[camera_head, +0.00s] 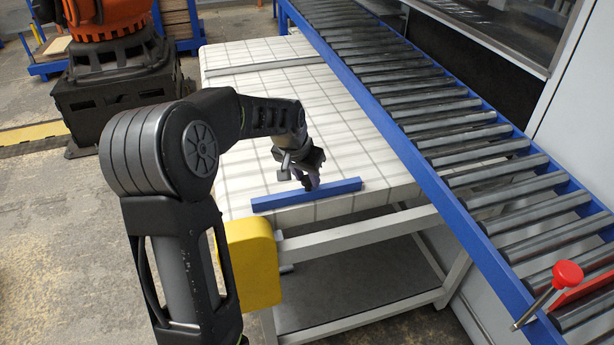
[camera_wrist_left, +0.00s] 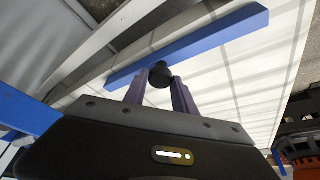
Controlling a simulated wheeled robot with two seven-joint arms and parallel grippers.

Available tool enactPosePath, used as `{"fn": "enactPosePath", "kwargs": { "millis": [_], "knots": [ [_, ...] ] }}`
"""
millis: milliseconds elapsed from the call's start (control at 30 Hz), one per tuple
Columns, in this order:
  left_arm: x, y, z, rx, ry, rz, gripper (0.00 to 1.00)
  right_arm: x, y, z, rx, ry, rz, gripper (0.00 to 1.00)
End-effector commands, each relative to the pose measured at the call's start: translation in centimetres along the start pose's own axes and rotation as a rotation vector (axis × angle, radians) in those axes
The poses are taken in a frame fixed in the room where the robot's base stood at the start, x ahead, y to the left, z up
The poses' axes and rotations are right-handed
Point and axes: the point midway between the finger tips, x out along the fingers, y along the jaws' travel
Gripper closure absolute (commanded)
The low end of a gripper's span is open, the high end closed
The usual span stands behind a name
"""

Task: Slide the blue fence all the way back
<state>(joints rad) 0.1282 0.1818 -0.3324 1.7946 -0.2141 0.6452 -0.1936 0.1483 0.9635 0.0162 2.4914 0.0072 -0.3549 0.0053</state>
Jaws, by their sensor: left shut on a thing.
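The blue fence (camera_head: 335,189) is a long straight bar lying across the near end of the white gridded table (camera_head: 240,150). In the left wrist view the fence (camera_wrist_left: 215,35) runs slantwise across the top, with a round black knob (camera_wrist_left: 159,72) at its middle. My left gripper (camera_head: 311,184) reaches down to the fence from behind it. In the wrist view its two purple fingers (camera_wrist_left: 160,88) are closed on either side of the black knob. In the head view the gripper hides the knob. My right gripper is not in view.
A roller conveyor with a blue frame (camera_head: 400,146) runs along the table's right side. A grey bar (camera_head: 262,67) crosses the table's far end. The tabletop between is clear. A yellow block (camera_head: 252,262) is at the near left corner; a red-knobbed lever (camera_head: 567,274) stands lower right.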

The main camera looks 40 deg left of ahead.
Motion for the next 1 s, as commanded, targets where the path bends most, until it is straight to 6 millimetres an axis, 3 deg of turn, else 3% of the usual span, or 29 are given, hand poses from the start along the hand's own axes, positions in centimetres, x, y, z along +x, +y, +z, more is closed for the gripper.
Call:
{"fn": "enactPosePath", "kwargs": {
  "millis": [133, 167, 400, 767, 1000],
  "knots": [
    [0.2, 0.5, 0.4, 0.001, -0.013, 0.008, 1.0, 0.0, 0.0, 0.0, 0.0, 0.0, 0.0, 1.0],
    [0.2, 0.5, 0.4, 0.001, -0.013, 0.009, 0.65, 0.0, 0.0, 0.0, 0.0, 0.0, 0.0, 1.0],
    [0.1, 0.3, 0.3, 0.001, -0.009, 0.006, 0.47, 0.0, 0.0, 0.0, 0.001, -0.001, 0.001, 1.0],
    [-0.5, 0.2, 0.1, 0.0, -0.003, 0.004, 0.47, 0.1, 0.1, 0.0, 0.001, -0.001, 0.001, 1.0],
    [-3.9, 0.2, 0.1, 0.001, -0.002, 0.005, 0.47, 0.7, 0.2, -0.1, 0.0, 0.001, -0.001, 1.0]
  ]
}}
